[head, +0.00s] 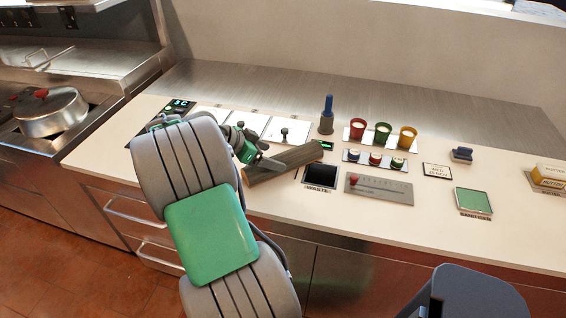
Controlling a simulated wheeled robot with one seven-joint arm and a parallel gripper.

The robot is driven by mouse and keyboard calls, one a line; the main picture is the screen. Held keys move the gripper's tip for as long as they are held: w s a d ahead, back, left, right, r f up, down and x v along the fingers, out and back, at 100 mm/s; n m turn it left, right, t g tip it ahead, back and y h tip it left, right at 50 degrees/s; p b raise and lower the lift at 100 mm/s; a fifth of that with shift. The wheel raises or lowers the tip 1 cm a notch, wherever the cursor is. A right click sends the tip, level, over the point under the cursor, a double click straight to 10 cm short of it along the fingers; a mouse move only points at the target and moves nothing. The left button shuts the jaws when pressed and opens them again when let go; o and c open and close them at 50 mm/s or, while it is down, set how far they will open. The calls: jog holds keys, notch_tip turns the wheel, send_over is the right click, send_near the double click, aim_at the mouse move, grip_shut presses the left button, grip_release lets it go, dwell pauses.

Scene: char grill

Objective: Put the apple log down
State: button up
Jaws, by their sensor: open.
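The apple log (290,162) is a brown, wood-grained bar near the counter's front edge. It slants from lower left to upper right, just left of the dark waste opening. My gripper (262,162) is open at the log's left half, with its grey fingers close against the log. I cannot tell whether the fingers touch it. The log's lower end appears to reach the counter's front edge; whether its whole underside rests on the counter is unclear. My arm hides part of the counter to the left.
The waste opening (321,177) lies right of the log. Beyond are a grey board with a red knob (379,188), three coloured cups (382,133), small jars (375,159) and a green sanitizer pad (473,201). A dark blue-topped grinder (327,115) stands behind the log. A lidded pot (50,112) is far left.

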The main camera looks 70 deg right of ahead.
aim_at(281, 161)
jog(key=p+x, duration=0.1)
jog(key=x, duration=0.4)
jog(key=shift+s+a+f, duration=0.1)
jog(key=shift+f, duration=0.15)
jog(key=shift+a, duration=0.1)
jog(key=shift+c, duration=0.3)
grip_shut()
jog(key=shift+r, duration=0.1)
